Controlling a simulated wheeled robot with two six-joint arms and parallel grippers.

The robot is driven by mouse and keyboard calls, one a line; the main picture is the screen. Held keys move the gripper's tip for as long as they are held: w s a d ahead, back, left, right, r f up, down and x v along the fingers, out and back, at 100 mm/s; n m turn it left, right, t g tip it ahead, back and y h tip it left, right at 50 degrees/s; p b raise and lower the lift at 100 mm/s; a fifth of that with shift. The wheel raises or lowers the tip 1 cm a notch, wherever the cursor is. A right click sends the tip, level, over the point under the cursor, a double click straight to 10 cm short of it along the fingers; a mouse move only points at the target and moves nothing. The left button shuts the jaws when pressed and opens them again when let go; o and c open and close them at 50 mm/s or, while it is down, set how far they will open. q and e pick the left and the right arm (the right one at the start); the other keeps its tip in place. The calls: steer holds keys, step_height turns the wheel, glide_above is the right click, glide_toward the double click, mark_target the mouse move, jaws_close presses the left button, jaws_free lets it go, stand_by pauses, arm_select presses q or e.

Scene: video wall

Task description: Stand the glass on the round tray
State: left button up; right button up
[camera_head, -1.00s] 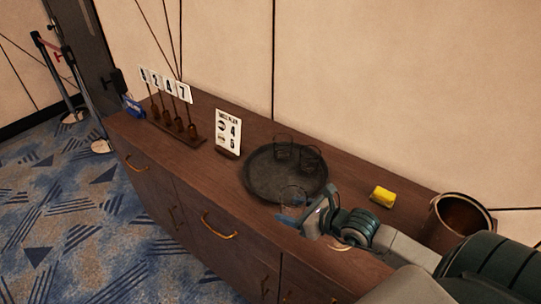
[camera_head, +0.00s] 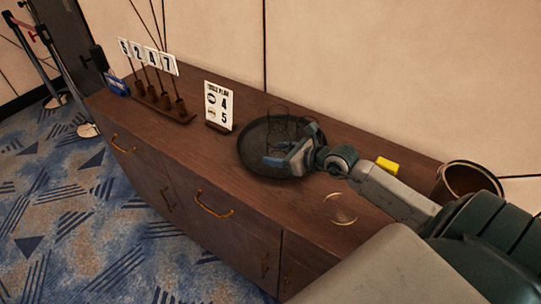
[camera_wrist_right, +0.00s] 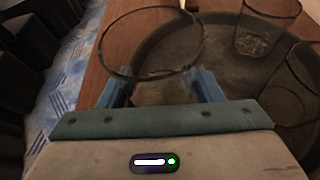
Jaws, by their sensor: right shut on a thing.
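The round dark tray (camera_head: 250,165) lies on the wooden sideboard. Two clear glasses stand on its back part; one shows in the right wrist view (camera_wrist_right: 267,28), the other at the right edge (camera_wrist_right: 300,85). My right gripper (camera_head: 280,163) is over the front part of the tray. In the right wrist view its blue fingertips (camera_wrist_right: 165,88) are shut on a clear glass (camera_wrist_right: 152,72), whose wide rim faces the camera. In the head view this held glass is hardly visible. I cannot tell whether its base touches the tray. My left gripper is not in view.
A yellow sponge-like block (camera_head: 387,165) and a brown bucket (camera_head: 468,180) are to the right. A clear ring-like disc (camera_head: 340,208) lies near the front edge. A sign card (camera_head: 218,107) and a rack with number cards (camera_head: 160,100) stand to the left.

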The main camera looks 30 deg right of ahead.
mark_target(276, 144)
steer(key=w, duration=0.5)
steer(key=shift+f, duration=0.1)
step_height(276, 144, down, 3)
steer(key=shift+r+p, duration=0.1)
steer(key=shift+p, duration=0.4)
steer(key=shift+f, duration=0.45)
steer(key=shift+s, duration=0.1)
steer(key=shift+f, duration=0.15)
steer(key=o, duration=1.2)
